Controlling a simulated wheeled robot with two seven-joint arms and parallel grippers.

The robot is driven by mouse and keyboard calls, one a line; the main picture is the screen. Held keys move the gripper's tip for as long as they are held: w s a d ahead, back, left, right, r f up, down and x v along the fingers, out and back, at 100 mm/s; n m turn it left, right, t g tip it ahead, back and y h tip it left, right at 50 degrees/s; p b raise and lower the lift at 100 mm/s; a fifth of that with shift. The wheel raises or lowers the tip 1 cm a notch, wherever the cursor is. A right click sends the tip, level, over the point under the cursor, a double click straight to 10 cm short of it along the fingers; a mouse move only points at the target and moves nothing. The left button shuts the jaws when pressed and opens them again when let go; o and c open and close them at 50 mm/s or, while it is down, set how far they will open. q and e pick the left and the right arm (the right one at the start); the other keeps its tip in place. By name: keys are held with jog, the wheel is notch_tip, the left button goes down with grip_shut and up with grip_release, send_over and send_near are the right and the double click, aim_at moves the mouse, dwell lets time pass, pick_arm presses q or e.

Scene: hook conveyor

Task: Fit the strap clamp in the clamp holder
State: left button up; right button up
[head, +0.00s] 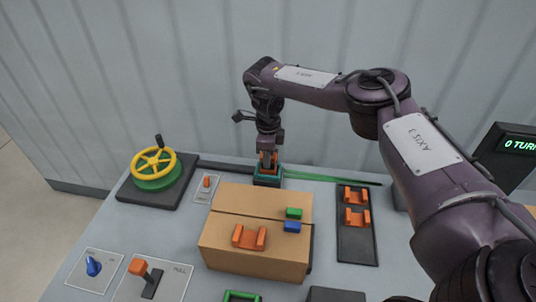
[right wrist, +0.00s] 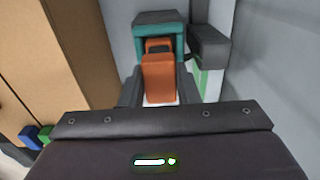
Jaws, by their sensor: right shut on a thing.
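My right gripper (head: 267,163) reaches down behind the cardboard box. It is shut on an upright orange piece (right wrist: 158,78), which stands in front of a teal frame with a dark top (right wrist: 162,20). In the head view this teal block (head: 267,177) sits low at the table's back edge, where a dark bar and a green strip meet. I cannot tell whether it is the strap clamp. A dark board (head: 357,243) on the right carries two orange U-shaped brackets (head: 356,217), possibly the clamp holder. A similar orange bracket (head: 249,237) is on the box. My left gripper is out of view.
The cardboard box (head: 225,256) fills the middle, with a green block (head: 294,213) and a blue block (head: 292,227) on it. A yellow-green handwheel (head: 153,167) stands at left. An orange lever (head: 139,267) and blue knob (head: 93,266) are at front left. A wall rises behind.

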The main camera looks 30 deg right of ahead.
jog(key=shift+f, duration=0.3)
jog(key=o, duration=1.1)
notch_tip(320, 180, up, 7)
jog(key=shift+f+b, duration=0.1)
jog(key=shift+b, duration=1)
jog(key=shift+r, duration=0.55)
